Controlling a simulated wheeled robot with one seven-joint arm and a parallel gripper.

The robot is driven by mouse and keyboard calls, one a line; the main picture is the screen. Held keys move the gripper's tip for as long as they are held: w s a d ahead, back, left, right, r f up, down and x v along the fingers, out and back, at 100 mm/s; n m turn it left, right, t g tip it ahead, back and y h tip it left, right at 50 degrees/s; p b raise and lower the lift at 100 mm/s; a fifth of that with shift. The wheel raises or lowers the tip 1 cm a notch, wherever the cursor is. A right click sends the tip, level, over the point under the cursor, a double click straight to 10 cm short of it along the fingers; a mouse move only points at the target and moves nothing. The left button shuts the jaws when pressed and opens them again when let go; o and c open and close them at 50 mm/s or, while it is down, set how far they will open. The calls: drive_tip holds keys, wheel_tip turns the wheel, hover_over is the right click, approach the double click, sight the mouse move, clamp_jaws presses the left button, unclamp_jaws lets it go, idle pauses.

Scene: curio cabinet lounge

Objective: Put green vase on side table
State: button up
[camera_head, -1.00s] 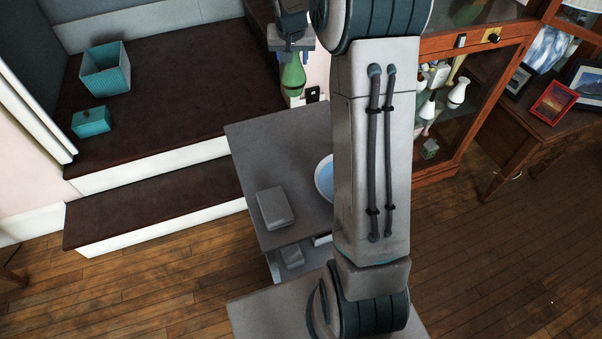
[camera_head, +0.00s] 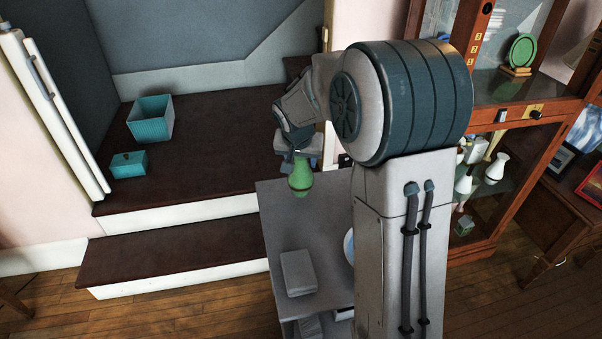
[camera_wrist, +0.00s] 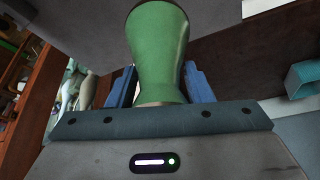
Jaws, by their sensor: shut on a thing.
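The green vase (camera_head: 301,177) is held by my gripper (camera_head: 300,157) in the head view. It hangs upright below the jaws, over or near the back edge of the grey side table (camera_head: 330,222); I cannot tell its exact height above the top. In the wrist view the vase (camera_wrist: 158,50) fills the middle, between the two blue fingers of my gripper (camera_wrist: 158,88). The right part of the table is hidden behind my arm.
A grey box (camera_head: 298,273) lies on the table, and a pale blue round dish (camera_head: 348,246) is partly hidden by my arm. A wooden glass cabinet (camera_head: 497,215) stands at the right. A teal basket (camera_head: 150,120) and teal box (camera_head: 128,164) rest on the dark platform.

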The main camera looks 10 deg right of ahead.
sight(301, 171)
drive_tip(key=shift+f, duration=2)
drive_tip(key=shift+f+b, duration=0.15)
drive_tip(key=shift+b, duration=0.2)
drive_tip(key=o, duration=1.2)
